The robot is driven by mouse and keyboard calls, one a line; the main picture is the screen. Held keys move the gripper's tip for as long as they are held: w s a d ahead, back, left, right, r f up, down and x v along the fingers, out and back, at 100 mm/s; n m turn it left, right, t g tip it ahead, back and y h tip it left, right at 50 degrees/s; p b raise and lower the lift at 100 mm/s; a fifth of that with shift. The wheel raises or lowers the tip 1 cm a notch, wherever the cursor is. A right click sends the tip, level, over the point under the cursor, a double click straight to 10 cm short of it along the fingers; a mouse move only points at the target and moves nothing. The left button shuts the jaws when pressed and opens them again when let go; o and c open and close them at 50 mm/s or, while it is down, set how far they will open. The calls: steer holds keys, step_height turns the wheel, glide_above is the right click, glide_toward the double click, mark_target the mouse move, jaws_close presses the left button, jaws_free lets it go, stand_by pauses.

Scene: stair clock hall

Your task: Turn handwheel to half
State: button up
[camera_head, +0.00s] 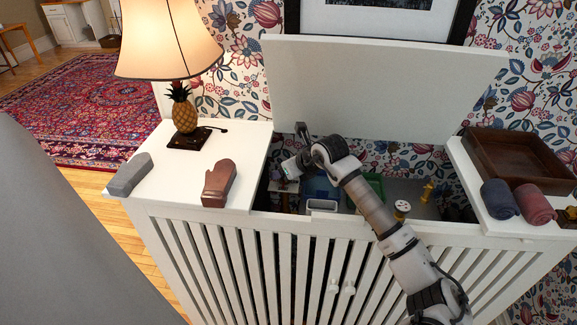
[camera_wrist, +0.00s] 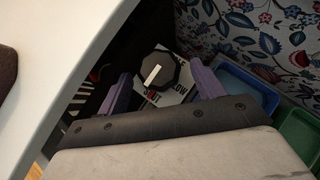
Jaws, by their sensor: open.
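The handwheel (camera_wrist: 158,73) shows in the wrist view as a dark, many-sided knob with a white pointer bar across its face. The bar slants from lower left to upper right. My gripper (camera_wrist: 160,70) is open, with one purple finger on each side of the knob in the picture. I cannot tell whether they touch it. In the head view my gripper (camera_head: 288,168) is inside the opened white cabinet (camera_head: 160,218); the handwheel cannot be made out there.
The raised lid (camera_head: 385,95) stands behind the opening. Blue (camera_wrist: 246,88) and green (camera_wrist: 299,130) bins lie right of the handwheel. On the cabinet top are a lamp (camera_head: 184,110), a brown mitt (camera_head: 218,184), a grey block (camera_head: 129,175), a wooden tray (camera_head: 480,165) and rolled towels (camera_head: 535,204).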

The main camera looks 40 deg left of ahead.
steer(key=c, duration=1)
steer(key=shift+w+f+b, duration=0.1)
steer(key=shift+b, duration=0.3)
steer(key=shift+w+f+n+g+b, duration=0.1)
steer(key=shift+w+n+g+b, duration=0.05)
steer(key=shift+n+g+b, duration=0.5)
steer(key=n+g+b, duration=0.2)
steer(key=shift+w+n, duration=0.2)
steer(key=shift+n, duration=0.15)
steer(key=n+g+b, duration=0.2)
steer(key=n, duration=0.1)
steer(key=shift+w+a+g+h, duration=0.15)
steer(key=shift+w+g+h, duration=0.05)
steer(key=shift+g+h, duration=0.1)
steer(key=shift+w+a+r+n+g+h+b, duration=0.1)
steer(key=shift+n+g+h+b, duration=0.3)
steer(key=shift+n, duration=0.45)
steer(key=shift+w+r+n+g+h+b, duration=0.1)
steer(key=shift+n+g+h+b, duration=0.1)
steer(key=shift+n+g, duration=0.5)
steer(key=shift+n, duration=0.35)
